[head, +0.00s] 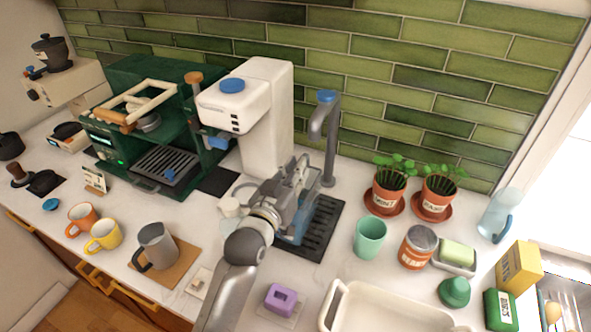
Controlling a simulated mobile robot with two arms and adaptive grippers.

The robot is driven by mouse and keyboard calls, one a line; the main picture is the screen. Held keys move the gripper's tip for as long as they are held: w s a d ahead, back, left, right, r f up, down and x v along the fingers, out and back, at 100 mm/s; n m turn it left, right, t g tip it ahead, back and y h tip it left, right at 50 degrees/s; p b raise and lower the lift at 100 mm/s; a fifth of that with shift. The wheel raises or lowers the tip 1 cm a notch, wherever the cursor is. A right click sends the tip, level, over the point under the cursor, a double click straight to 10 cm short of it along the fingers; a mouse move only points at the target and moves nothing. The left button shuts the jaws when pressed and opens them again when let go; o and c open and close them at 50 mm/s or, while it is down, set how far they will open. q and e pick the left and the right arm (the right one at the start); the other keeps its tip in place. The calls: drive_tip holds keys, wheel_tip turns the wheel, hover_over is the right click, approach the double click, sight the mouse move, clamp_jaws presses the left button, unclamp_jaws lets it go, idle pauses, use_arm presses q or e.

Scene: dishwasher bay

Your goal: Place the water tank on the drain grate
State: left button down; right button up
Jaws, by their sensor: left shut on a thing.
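The water tank (294,226) is a clear bluish container, partly hidden behind my left gripper (292,178). The gripper is shut on its upper part. The tank is upright over the left part of the drain grate (321,240), a black slotted plate below the grey tap. I cannot tell whether its bottom touches the grate. The right side and front of the grate show bare. My right gripper is not in view.
The grey tap (329,140) stands just behind the grate, and a white machine (262,120) is at the back left. A green cup (370,237) stands to the right. A cream basin (385,312) is in front. A grey pitcher (157,246) stands left of my arm.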

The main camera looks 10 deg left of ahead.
use_arm(q)
drive_tip(key=shift+f, duration=0.15)
idle(0.8)
drive_tip(key=c, duration=1.6)
unclamp_jaws()
drive_tip(key=shift+o, duration=0.4)
drive_tip(key=shift+s+f, duration=0.1)
drive_tip(key=shift+f, duration=0.2)
drive_tip(key=shift+o, duration=0.5)
drive_tip(key=s+a, duration=0.2)
drive_tip(key=s, duration=0.9)
drive_tip(key=shift+s+a+r, duration=0.2)
drive_tip(key=shift+s, duration=0.15)
